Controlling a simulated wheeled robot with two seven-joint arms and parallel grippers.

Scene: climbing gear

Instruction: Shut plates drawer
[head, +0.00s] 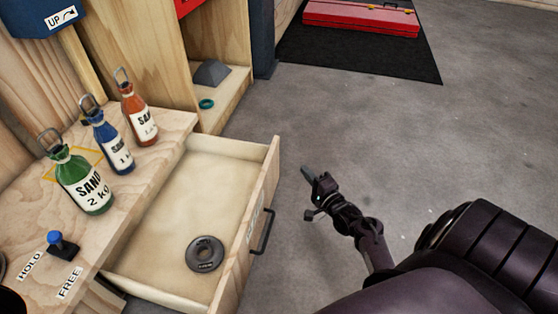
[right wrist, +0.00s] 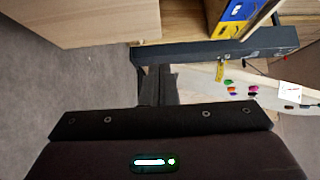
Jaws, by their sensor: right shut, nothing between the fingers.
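The plates drawer (head: 170,225) is pulled out of the wooden bench, its inside open to view. One dark round weight plate (head: 204,254) lies flat in it near the front. A dark bar handle (head: 263,231) sits on the drawer's front panel, beside a partly seen label. My right gripper (head: 308,174) is shut and empty, to the right of the drawer front and apart from the handle. In the right wrist view a plain wooden panel fills the upper left; I cannot tell which part it is. My left gripper is not in view.
Green, blue and orange sand bottles (head: 82,180) stand on the bench top (head: 150,170). A blue-knobbed lever (head: 62,244) sits between HOLD and FREE labels. Beyond are a shelf and a red case (head: 362,18) on a black mat (head: 420,62).

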